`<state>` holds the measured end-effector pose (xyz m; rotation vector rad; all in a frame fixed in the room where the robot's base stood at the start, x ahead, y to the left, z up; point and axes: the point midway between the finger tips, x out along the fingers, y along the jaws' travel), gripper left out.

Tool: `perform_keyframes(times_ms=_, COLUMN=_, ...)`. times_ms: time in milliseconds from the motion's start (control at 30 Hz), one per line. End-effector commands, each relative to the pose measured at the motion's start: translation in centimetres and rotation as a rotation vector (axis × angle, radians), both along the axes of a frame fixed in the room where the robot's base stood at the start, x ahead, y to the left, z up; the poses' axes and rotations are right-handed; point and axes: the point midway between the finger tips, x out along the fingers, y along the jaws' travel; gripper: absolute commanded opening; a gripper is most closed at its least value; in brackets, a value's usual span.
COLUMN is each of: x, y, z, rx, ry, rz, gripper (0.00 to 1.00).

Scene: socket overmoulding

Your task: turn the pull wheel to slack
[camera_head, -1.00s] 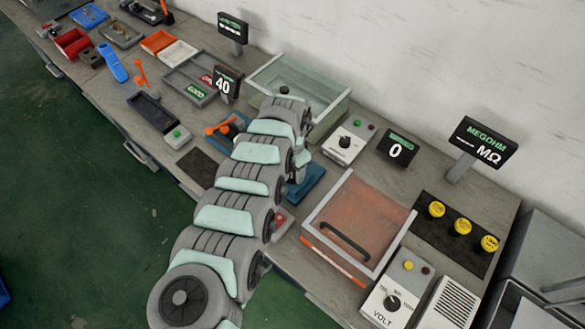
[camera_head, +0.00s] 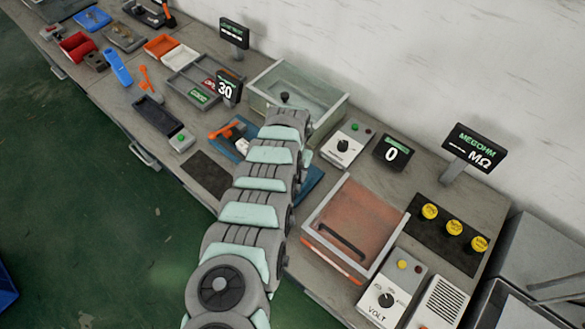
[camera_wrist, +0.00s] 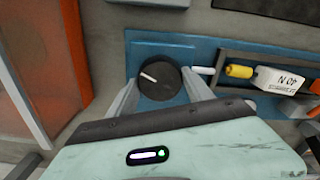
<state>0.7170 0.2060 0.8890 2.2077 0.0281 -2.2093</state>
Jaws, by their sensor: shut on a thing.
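The pull wheel (camera_wrist: 158,92) is a dark round knob with a white pointer mark, set on a blue base (camera_wrist: 150,50) in the wrist view. The mark points to the upper left. My gripper (camera_wrist: 160,74) is shut on the wheel, one grey finger at each side. To the wheel's right are a white rod, a yellow cylinder (camera_wrist: 240,71) and a white tag (camera_wrist: 278,80) reading 40 N. In the head view my arm hides the wheel and gripper; part of the blue base (camera_head: 308,183) shows. A display (camera_head: 226,89) there reads 30.
A clear tank (camera_head: 300,92) stands behind the arm. To the right are a box with an orange-tinted lid (camera_head: 355,222), a VOLT unit (camera_head: 386,300) and a display reading 0 (camera_head: 392,153). An orange lever (camera_head: 227,130) is left of the arm.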

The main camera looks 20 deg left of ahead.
Motion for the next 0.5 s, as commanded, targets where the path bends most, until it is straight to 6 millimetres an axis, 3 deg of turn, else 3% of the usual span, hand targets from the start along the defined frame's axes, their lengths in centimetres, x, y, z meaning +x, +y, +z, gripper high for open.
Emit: perform_keyframes(times_ms=500, x=0.06, y=-0.11, z=-0.02, rx=0.002, ry=-0.002, rz=0.448, gripper=0.19)
